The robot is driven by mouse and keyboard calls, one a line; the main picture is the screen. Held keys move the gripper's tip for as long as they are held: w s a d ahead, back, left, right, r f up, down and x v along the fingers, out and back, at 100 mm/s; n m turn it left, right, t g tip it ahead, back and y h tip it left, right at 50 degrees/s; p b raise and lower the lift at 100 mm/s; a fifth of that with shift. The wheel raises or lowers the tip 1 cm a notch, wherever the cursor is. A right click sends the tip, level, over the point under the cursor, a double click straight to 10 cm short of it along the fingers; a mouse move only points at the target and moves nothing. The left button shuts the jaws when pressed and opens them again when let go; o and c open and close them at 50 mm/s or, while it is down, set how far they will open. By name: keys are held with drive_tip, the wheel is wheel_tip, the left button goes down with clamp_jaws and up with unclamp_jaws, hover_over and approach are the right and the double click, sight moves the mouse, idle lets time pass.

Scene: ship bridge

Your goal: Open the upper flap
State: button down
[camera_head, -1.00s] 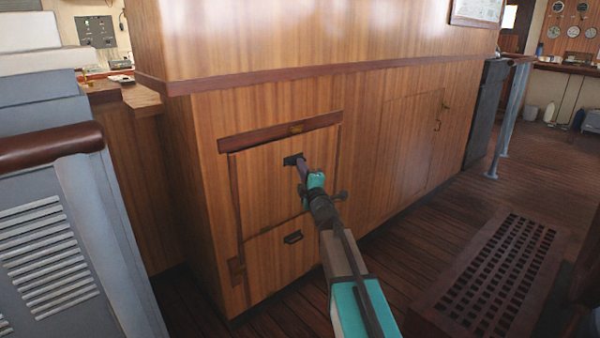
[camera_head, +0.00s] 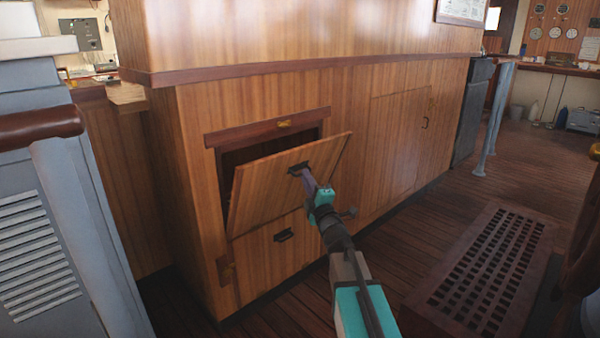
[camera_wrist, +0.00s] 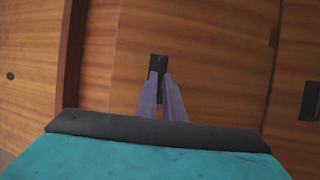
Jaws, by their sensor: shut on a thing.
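The upper flap (camera_head: 270,195) is a wooden panel in the front of the wooden cabinet. It is tilted outward at its top, with a dark opening (camera_head: 235,158) showing behind it. Its dark handle (camera_head: 299,168) is near the top edge. My gripper (camera_head: 309,181) is shut on this handle. In the wrist view the two purple fingers of my gripper (camera_wrist: 161,88) meet at the dark handle (camera_wrist: 159,63), and the flap's wood (camera_wrist: 205,60) fills much of the picture. The fingers partly hide the handle.
A lower panel with its own dark handle (camera_head: 284,235) is below the flap. A closed cabinet door (camera_head: 398,135) is to the right. A grey louvred console (camera_head: 45,240) stands at the left. A dark grating (camera_head: 485,265) lies on the floor at the right.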

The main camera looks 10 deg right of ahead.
drive_tip(key=shift+s+d+f, duration=0.1)
drive_tip(key=shift+s+f, duration=0.15)
drive_tip(key=shift+f, duration=0.25)
drive_tip(key=shift+s+d+f, duration=0.1)
drive_tip(key=shift+s+f, duration=0.1)
drive_tip(key=shift+f, duration=0.3)
drive_tip(key=c, duration=1.9)
unclamp_jaws()
drive_tip(key=shift+w+a+f, duration=0.1)
drive_tip(key=shift+f, duration=0.05)
drive_tip(key=shift+c, duration=0.2)
drive_tip(key=shift+o, duration=0.2)
drive_tip(key=shift+r, duration=0.3)
